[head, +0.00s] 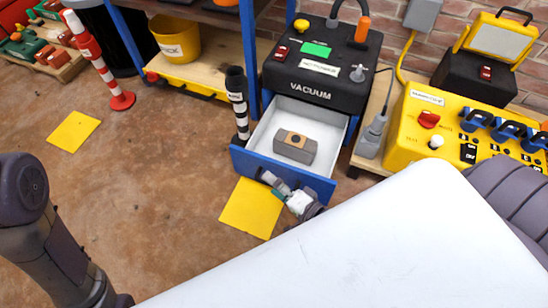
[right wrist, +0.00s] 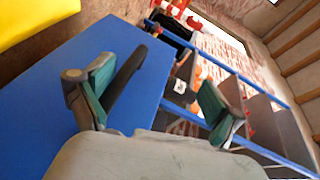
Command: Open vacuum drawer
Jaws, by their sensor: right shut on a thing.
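The vacuum unit (head: 315,78), a black box labelled VACUUM, stands over a blue drawer (head: 248,164) with a pale inside. The drawer is pulled well out, and a grey-brown block (head: 295,147) with a dark hole sits in it. My right gripper (head: 283,188) is at the drawer's blue front, shut on its handle. In the right wrist view the blue front (right wrist: 60,110) fills the left side, and the dark handle bar (right wrist: 126,82) lies beside one green-padded finger. The grip itself is partly hidden. My left gripper is not in view.
A yellow control panel (head: 400,125) with switches stands to the right. A blue-framed shelf with a yellow bucket (head: 176,40) is at the left. Yellow squares (head: 74,131) and a red-white post (head: 95,60) are on the floor. A white surface (head: 390,240) fills the foreground.

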